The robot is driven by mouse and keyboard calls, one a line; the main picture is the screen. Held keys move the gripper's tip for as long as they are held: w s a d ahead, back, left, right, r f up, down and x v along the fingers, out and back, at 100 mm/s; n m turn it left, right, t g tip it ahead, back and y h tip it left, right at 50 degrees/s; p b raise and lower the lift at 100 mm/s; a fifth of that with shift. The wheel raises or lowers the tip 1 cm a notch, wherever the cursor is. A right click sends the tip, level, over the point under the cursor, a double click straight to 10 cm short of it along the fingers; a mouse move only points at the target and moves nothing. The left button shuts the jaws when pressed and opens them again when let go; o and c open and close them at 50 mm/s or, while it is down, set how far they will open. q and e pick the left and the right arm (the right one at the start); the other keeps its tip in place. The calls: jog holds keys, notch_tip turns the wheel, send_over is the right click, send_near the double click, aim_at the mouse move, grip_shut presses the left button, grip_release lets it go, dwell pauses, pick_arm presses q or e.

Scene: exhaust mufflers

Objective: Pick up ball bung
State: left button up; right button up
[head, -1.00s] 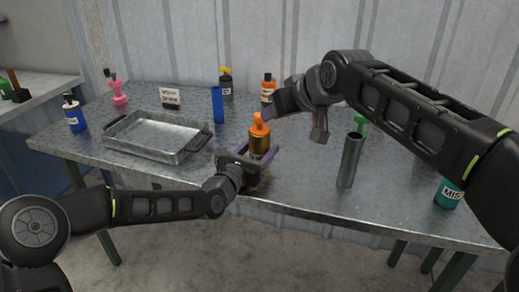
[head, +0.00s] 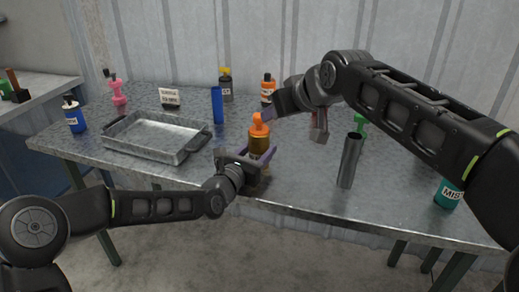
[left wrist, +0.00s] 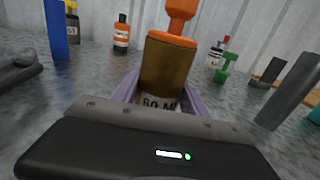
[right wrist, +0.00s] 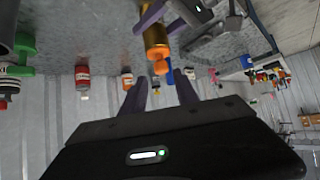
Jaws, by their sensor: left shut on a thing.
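An amber bottle (head: 259,143) with a pale label stands upright at the front middle of the table. An orange stopper with a rounded knob, likely the ball bung (head: 259,124), sits in its top; it also shows in the left wrist view (left wrist: 181,10). My left gripper (head: 260,154) is shut on the amber bottle, its purple fingers on either side. My right gripper (right wrist: 160,84) is open. In the right wrist view the orange stopper lies just beyond its fingertips, roughly between them, with nothing held. In the head view the right fingers partly overlap the area beside the stopper.
A metal tray (head: 134,154) stands left. A grey cylinder (head: 349,160) stands to the right. A teal bottle (head: 448,194) is at far right.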

aim_at(263, 132)
jog(key=o, duration=0.3)
jog(key=shift+w+d+f, duration=0.1)
jog(key=shift+w+f, duration=0.05)
jog(key=shift+o, duration=0.3)
jog(key=shift+w+d+f+t, duration=0.1)
jog(key=shift+w+f+t, duration=0.05)
jog(key=shift+w+t, duration=0.15)
notch_tip(263, 132, down, 4)
jog(key=t+y, duration=0.4)
jog(key=t, duration=0.1)
jog(key=shift+s+f+n+t, duration=0.2)
jog(key=shift+n+t, duration=0.1)
jog(key=shift+n, duration=0.1)
jog(key=shift+w, duration=0.1)
jog(key=shift+x, duration=3.35)
jog(key=shift+w, duration=0.1)
